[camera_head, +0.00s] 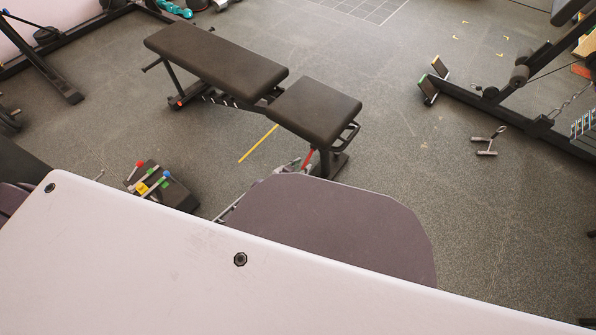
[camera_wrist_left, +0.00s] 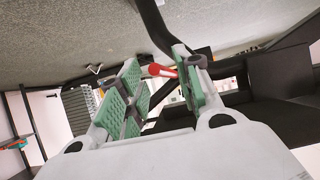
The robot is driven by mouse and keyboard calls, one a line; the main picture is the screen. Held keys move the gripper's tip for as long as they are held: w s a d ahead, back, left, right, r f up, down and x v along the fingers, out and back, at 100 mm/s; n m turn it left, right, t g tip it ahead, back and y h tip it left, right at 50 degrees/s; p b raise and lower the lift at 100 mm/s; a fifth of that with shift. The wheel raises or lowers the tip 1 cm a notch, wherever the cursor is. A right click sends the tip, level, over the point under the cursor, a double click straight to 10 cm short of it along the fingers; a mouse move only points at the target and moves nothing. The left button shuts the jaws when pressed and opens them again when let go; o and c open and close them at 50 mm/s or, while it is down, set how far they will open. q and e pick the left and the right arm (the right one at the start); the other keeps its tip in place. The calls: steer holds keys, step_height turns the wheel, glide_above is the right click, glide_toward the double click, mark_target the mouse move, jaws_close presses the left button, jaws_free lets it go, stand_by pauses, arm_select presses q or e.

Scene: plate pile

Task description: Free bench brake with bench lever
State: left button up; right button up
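The bench (camera_head: 216,62) has black pads on a dark frame. A red lever (camera_head: 308,158) shows low by its near leg. In the left wrist view the red lever (camera_wrist_left: 161,70) has a pale round end and lies across the gap between my fingers, close to the right one. I cannot tell whether it touches. My left gripper (camera_wrist_left: 158,80) has green pads and is open, with a wide gap. In the head view my left gripper (camera_head: 289,166) is mostly hidden behind my own arm. My right gripper is not in view. I cannot make out the brake.
A dark block with red, yellow, green and blue knobbed levers (camera_head: 153,186) stands on the floor at the left. A yellow strip (camera_head: 258,143) lies beside the bench. A gym machine (camera_head: 515,100) stands at the right, with a loose handle (camera_head: 488,141) nearby.

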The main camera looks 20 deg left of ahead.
mark_target(304, 165)
arm_select(q)
steer(key=shift+b+x, duration=0.65)
steer(key=shift+x, duration=0.6)
steer(key=shift+w+f, duration=0.2)
steer(key=shift+w, duration=0.05)
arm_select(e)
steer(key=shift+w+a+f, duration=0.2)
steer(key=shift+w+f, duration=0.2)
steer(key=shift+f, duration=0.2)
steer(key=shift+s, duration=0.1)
arm_select(q)
steer(key=shift+r, duration=0.1)
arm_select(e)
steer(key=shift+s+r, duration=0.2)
arm_select(q)
steer(key=c, duration=0.7)
steer(key=shift+d, duration=0.1)
jaws_close()
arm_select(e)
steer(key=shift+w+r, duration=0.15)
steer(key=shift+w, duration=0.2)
